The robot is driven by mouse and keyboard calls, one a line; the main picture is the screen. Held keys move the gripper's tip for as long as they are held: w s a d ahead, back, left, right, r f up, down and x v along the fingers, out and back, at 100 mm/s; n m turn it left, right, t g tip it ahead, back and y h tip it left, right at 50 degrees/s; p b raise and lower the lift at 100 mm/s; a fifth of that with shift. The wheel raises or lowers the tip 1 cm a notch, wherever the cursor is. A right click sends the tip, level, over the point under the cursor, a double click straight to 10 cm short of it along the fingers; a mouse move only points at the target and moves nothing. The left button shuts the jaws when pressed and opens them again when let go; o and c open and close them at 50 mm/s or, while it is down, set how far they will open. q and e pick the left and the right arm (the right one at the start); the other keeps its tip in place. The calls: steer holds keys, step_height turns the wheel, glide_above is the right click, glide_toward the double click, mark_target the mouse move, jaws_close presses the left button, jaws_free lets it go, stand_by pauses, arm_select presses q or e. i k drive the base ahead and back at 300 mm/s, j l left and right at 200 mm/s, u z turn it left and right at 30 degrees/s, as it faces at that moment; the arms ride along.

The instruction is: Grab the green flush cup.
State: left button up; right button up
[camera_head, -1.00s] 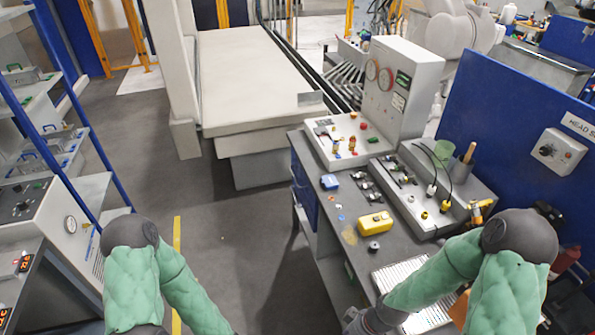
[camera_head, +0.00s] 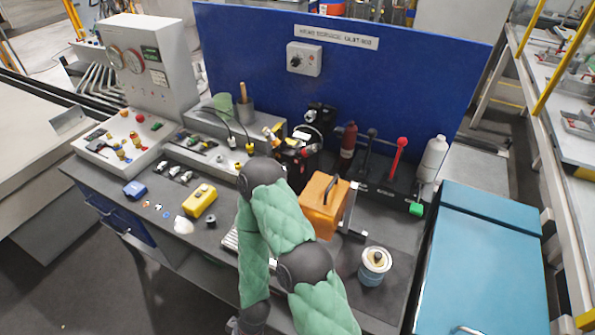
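The green cup (camera_head: 223,104) is a small, pale green vessel. It stands at the back of the bench on the grey raised block (camera_head: 205,122), just left of a dark grey pot (camera_head: 245,110) with a wooden handle sticking up. A black hose curves in front of it. My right arm, in a green padded sleeve, bends over the middle of the bench, well in front and to the right of the cup. Its dark wrist end is at the bottom edge, where the fingers cannot be made out. My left gripper is not in view.
An orange box (camera_head: 323,205) with a handle, a blue-grey tin (camera_head: 375,265) and a white bottle (camera_head: 432,160) stand to the right. A yellow case (camera_head: 199,200) lies near the front edge. A blue panel (camera_head: 385,85) closes off the back.

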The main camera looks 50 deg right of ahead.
mark_target(224, 107)
steer(key=z, duration=0.5)
steer(key=j+z, duration=0.1)
steer(key=z, duration=0.85)
steer(key=k+j+z, duration=0.1)
steer(key=z, duration=0.4)
steer(key=j, duration=0.35)
steer(key=i+j+u, duration=0.1)
steer(key=j, duration=0.25)
